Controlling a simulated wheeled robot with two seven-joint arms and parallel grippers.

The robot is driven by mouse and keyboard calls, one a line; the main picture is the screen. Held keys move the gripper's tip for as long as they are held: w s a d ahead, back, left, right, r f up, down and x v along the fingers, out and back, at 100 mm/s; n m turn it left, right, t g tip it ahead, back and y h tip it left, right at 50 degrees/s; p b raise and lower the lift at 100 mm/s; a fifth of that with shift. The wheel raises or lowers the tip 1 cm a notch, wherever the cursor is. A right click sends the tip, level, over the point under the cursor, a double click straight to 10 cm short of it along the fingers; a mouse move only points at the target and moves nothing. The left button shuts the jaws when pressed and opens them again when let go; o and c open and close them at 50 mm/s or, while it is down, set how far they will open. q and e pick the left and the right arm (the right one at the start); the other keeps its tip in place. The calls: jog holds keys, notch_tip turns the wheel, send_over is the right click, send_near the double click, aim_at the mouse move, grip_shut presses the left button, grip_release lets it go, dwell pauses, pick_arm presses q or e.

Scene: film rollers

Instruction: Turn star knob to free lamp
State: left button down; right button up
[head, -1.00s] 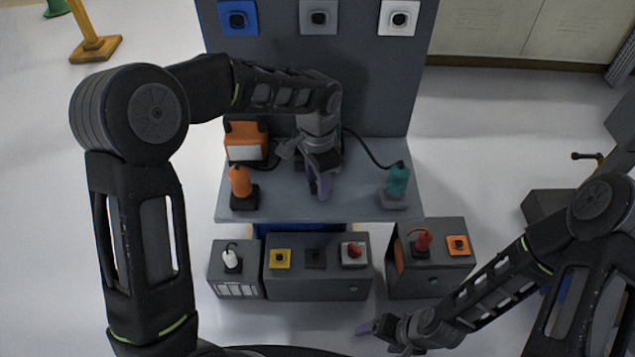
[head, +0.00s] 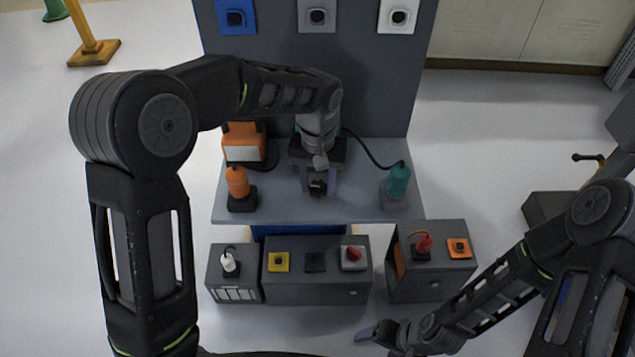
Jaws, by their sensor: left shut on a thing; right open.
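My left gripper (head: 318,188) points down over the grey shelf (head: 360,205), its two purple fingers side by side. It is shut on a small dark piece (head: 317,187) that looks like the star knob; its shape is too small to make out. A teal thing, perhaps a lamp, is mostly hidden behind my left wrist. An orange lamp-like box (head: 243,142) with a pale front stands on the shelf left of the gripper. My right gripper (head: 372,334) is open and empty, low in front of the lower boxes.
An orange plug (head: 238,182) and a teal plug (head: 398,180) stand on the shelf's two sides; a black cable runs to the teal one. Below are grey boxes (head: 316,285) with white and red plugs and a red knob (head: 354,254). Sockets line the back panel (head: 275,75).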

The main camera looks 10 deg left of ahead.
aim_at(318, 188)
pick_arm(q)
jog(key=shift+n, duration=1.2)
jog(key=c, duration=0.8)
grip_release()
notch_tip(318, 188, up, 8)
jog(key=shift+f, duration=0.1)
